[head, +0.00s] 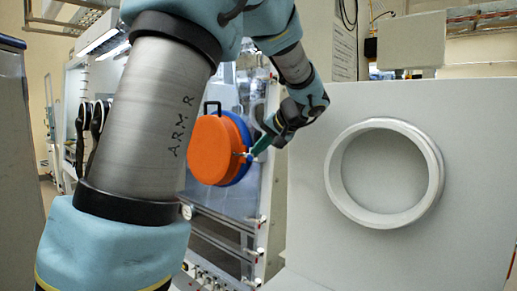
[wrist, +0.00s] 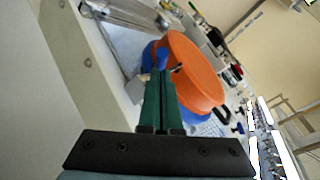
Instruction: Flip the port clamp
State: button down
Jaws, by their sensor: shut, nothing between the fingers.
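An orange round port cover (head: 212,150) sits against a blue ring (head: 243,140) on the glovebox front. It also shows in the wrist view (wrist: 190,72). The port clamp (head: 241,154) looks like a small metal piece at the cover's right edge. In the wrist view a small dark and metal piece (wrist: 177,68) shows on the cover's near edge, just past the fingertips. My gripper (head: 256,150) has green fingers, shut with nothing between them. Its tips (wrist: 161,76) are close to the clamp; I cannot tell whether they touch it.
A pale panel (head: 310,215) with a round white ring (head: 436,165) stands to the right of my gripper. Metal rails (head: 222,238) run below the cover. My arm hides much of the left side.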

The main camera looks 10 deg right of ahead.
jog(key=shift+a+m+h+b, duration=0.2)
jog(key=shift+m+h+b, duration=0.15)
jog(key=shift+b, duration=0.25)
jog(key=shift+s+a+m+t+h+b, duration=0.1)
jog(key=shift+a+m+t+h+b, duration=0.25)
jog(key=shift+m+h+b, duration=0.35)
jog(key=shift+a+m+b, duration=0.25)
jog(key=shift+a+b, duration=0.1)
jog(key=shift+b, duration=0.25)
jog(key=shift+w+a+r+m+h+b, duration=0.1)
jog(key=shift+w+a+m+h+b, duration=0.05)
jog(key=shift+a+m+h+b, duration=0.45)
jog(key=shift+w+a+m+h+b, duration=0.1)
jog(key=shift+a+m+h+b, duration=0.25)
jog(key=shift+a+b, duration=0.45)
